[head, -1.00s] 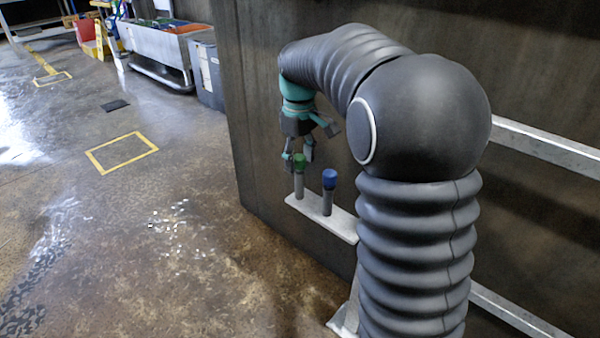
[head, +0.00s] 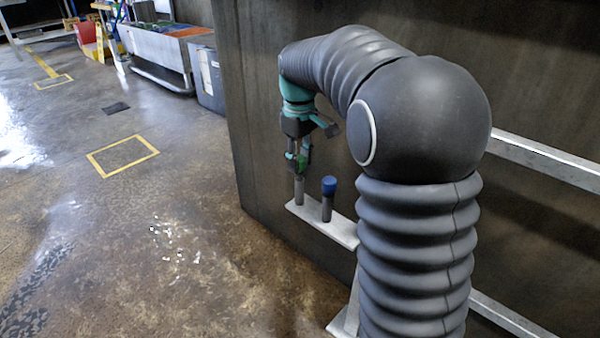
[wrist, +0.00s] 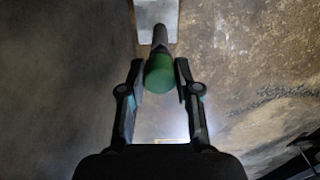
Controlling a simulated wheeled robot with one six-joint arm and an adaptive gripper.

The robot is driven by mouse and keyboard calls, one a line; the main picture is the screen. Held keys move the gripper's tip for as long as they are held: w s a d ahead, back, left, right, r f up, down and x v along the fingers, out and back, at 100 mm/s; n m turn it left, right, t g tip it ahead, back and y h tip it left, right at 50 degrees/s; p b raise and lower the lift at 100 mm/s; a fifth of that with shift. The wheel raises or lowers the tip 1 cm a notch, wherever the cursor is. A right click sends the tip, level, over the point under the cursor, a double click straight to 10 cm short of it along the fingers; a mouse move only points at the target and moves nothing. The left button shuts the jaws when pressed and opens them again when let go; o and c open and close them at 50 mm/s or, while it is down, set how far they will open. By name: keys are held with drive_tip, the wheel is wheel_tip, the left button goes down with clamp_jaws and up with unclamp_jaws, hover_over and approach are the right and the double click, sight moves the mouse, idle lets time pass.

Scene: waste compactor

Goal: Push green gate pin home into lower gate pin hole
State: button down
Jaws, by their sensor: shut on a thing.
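The green gate pin has a green head and a grey shaft (head: 299,190). It stands upright on the pale bracket (head: 345,230) in the head view. My gripper (head: 299,162) points down and is shut on its green head, partly hiding it. In the wrist view the green head (wrist: 159,74) lies between the two fingers (wrist: 159,82). The lower gate pin hole cannot be made out in either view.
A blue-headed pin (head: 328,186) stands upright on the same bracket, just right of the green pin. A dark wall panel (head: 270,60) rises close behind. Pale rails (head: 545,160) run along the right.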

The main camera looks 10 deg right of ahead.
drive_tip(key=shift+r+p, duration=3.85)
drive_tip(key=shift+r, duration=0.6)
drive_tip(key=shift+f, duration=0.1)
